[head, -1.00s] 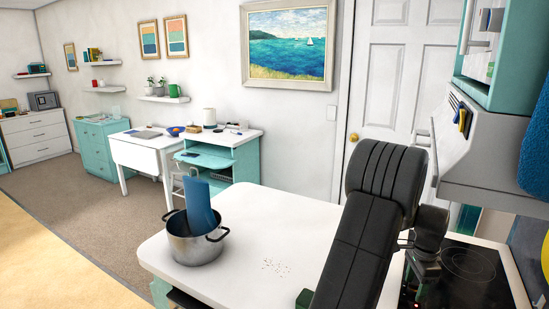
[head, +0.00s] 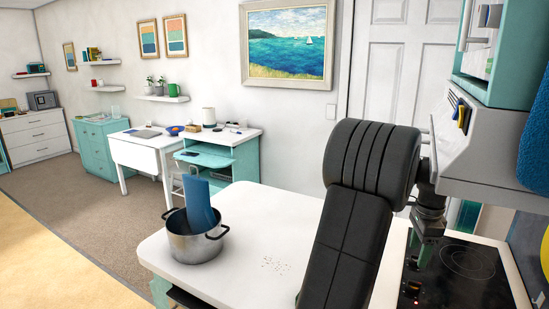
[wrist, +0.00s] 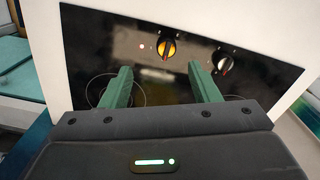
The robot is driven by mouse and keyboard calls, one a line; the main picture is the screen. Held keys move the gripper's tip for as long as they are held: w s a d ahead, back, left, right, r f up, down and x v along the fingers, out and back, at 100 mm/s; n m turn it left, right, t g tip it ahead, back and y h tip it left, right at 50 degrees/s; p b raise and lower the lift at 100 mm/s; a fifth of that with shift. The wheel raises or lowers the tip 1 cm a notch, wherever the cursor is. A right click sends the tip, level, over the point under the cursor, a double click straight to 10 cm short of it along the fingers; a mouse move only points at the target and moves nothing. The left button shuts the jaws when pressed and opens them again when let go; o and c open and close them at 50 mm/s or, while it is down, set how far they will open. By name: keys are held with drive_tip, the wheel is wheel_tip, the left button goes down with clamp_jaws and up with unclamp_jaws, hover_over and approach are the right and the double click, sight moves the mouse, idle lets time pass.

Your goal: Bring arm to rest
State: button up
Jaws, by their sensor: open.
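My gripper (head: 418,262) hangs at the end of my black arm, over the left part of the black cooktop (head: 470,285). In the wrist view my gripper (wrist: 160,85) shows two green fingers spread apart with nothing between them. The cooktop (wrist: 138,70) lies beyond the fingers, with an orange-lit knob (wrist: 166,48), a second knob (wrist: 223,64) and a small red light. Whether the fingertips touch the cooktop is hard to tell.
A steel pot (head: 193,244) with a blue item (head: 201,206) sticking out stands on the white counter (head: 250,215). Small crumbs (head: 275,264) lie on the counter. A range hood (head: 470,150) and a blue towel (head: 535,150) hang at the right, close to my arm.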

drive_tip(key=shift+s+a+r+n, duration=0.1)
drive_tip(key=shift+s+a+n, duration=0.25)
drive_tip(key=shift+a, duration=0.45)
drive_tip(key=shift+s+a+r+n, duration=0.1)
drive_tip(key=shift+s+a+n, duration=0.25)
drive_tip(key=shift+a, duration=0.4)
